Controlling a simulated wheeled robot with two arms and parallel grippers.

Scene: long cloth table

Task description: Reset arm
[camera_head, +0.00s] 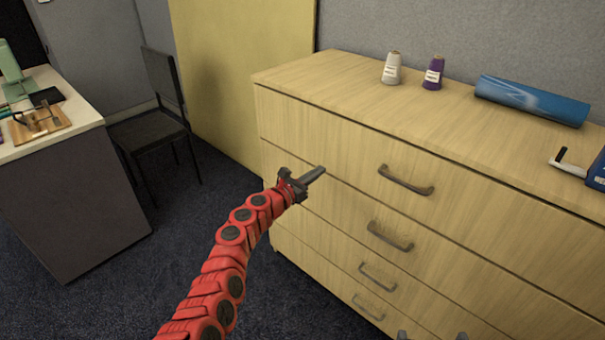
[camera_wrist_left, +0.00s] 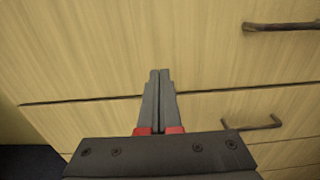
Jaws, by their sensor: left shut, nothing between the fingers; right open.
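My left gripper (camera_head: 316,173) is at the end of the red arm, in front of the left part of the wooden drawer chest (camera_head: 300,118). Its fingers are shut together with nothing between them. In the left wrist view the closed fingers (camera_wrist_left: 160,74) point at the drawer fronts; I cannot tell whether they touch. Only two dark tips of my right gripper (camera_head: 433,336) show at the bottom edge of the head view. They are spread apart, with nothing seen between them; the rest is cut off.
The drawers look closed, with dark protruding handles (camera_head: 405,182). On the chest top stand a white thread cone (camera_head: 391,70), a purple cone (camera_head: 433,74), a blue roll (camera_head: 531,100) and a blue object with a crank (camera_head: 597,172). A chair (camera_head: 150,128) and desk (camera_head: 75,195) are left.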

